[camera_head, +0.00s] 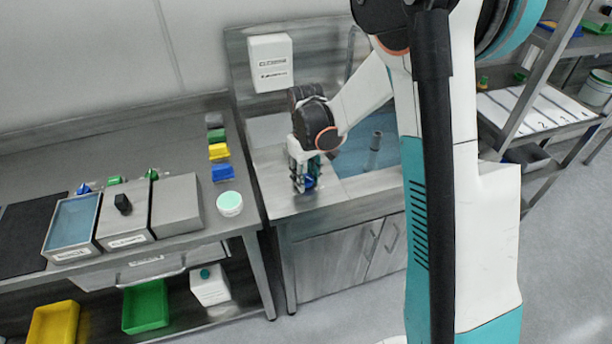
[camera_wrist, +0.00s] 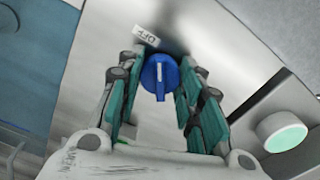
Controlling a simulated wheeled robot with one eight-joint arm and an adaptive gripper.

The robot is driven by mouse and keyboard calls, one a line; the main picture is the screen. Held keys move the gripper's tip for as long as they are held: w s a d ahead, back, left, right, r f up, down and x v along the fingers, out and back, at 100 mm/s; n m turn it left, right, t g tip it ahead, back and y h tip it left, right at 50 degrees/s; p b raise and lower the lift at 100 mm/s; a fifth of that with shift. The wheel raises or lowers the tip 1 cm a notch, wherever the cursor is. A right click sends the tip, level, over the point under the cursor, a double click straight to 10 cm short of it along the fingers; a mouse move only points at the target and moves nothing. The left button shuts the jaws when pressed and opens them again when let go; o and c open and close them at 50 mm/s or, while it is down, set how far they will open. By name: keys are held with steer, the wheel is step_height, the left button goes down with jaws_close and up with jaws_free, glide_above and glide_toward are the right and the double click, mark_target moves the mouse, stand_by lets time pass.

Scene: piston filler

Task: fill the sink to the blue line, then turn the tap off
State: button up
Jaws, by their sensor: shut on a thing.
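The blue tap knob (camera_wrist: 160,76) is between the finger pads of my gripper (camera_wrist: 158,84), which is shut on it. A pale mark on the knob runs nearly upright in the wrist view, and an OFF label (camera_wrist: 146,36) lies beyond it, up and left. In the head view my gripper (camera_head: 304,182) is over the counter left of the sink, with a bit of the blue knob (camera_head: 310,183) showing. The sink (camera_head: 362,186) looks bluish inside and is partly behind my arm; it also shows in the wrist view (camera_wrist: 30,60). I cannot make out the blue line or the water level.
A round tub with a pale green lid (camera_head: 230,203) stands on the left bench near its right edge. Colored blocks (camera_head: 219,152) and steel trays (camera_head: 178,208) are also there. A white labelled box (camera_head: 270,62) is on the wall panel behind the sink.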

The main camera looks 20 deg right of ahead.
mark_target(306, 178)
steer(key=shift+n, duration=1.1)
steer(key=o, duration=1.1)
steer(key=shift+c, duration=0.2)
step_height(306, 178, up, 12)
